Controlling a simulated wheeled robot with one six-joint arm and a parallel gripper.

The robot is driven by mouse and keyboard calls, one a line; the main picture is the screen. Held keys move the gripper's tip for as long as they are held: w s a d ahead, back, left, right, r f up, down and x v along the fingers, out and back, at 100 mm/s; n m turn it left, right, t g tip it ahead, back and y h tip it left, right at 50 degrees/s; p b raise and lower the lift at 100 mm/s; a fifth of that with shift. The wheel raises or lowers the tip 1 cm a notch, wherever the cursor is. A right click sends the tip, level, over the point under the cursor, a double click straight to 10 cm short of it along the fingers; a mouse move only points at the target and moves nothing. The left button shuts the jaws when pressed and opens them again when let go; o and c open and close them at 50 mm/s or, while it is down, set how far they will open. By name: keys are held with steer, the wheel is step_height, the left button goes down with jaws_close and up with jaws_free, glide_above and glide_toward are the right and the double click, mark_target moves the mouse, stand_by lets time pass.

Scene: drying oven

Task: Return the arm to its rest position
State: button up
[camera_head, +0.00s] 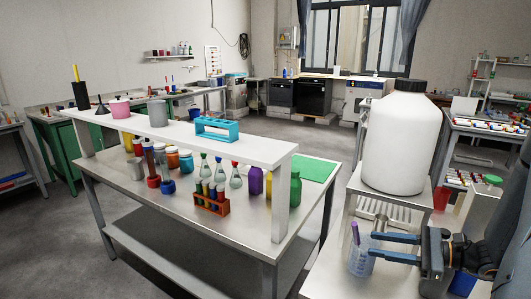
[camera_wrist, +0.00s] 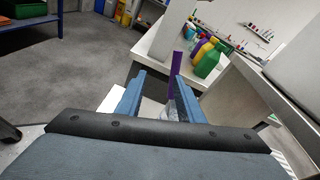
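My gripper (camera_head: 372,245) reaches in from the right in the head view, low above the white surface on the right. Its two blue fingers are spread apart, and I see nothing clamped between them. A clear beaker (camera_head: 361,262) with a purple stick (camera_head: 355,233) in it stands just beyond the fingertips. In the wrist view my gripper (camera_wrist: 158,82) shows both fingers apart, with the purple stick (camera_wrist: 173,77) and part of the beaker (camera_wrist: 171,110) in the gap. Whether a finger touches the beaker is not clear.
A large white jug (camera_head: 398,140) stands on a raised stand close to my arm. Left is a bench (camera_head: 255,232) with a shelf, bottles, flasks and tube racks. Black ovens (camera_head: 314,96) stand along the far wall. Open floor (camera_head: 60,240) lies at the left.

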steer(key=s+a+r+n+g+h, duration=0.2)
steer(key=s+a+n+g+h, duration=0.2)
steer(key=s+a+n+h, duration=0.2)
steer(key=s+a+r+n+g+h, duration=0.2)
steer(key=s+a+n+g+h, duration=0.2)
steer(key=n, duration=1.1)
steer(key=s+a+h, duration=0.3)
steer(key=a, duration=0.3)
steer(key=shift+a, duration=0.15)
